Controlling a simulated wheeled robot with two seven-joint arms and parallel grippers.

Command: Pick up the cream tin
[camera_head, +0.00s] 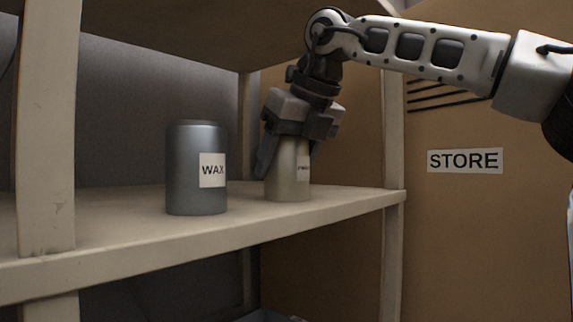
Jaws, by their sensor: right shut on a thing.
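The cream tin (289,182) stands upright on the wooden shelf, near its right end. A small label shows on its side, too small to read and partly covered. My right gripper (287,160) reaches down from above and is shut on the cream tin, with its fingers around the upper part. The gripper hides the tin's top. The tin's base appears to rest on the shelf board. My left gripper is not in view.
A grey-blue tin labelled WAX (190,175) stands on the shelf left of the cream tin, with a small gap between. Shelf posts (47,130) rise at left and right, and an upper board (190,28) hangs above. A STORE sign (465,160) is on the right wall.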

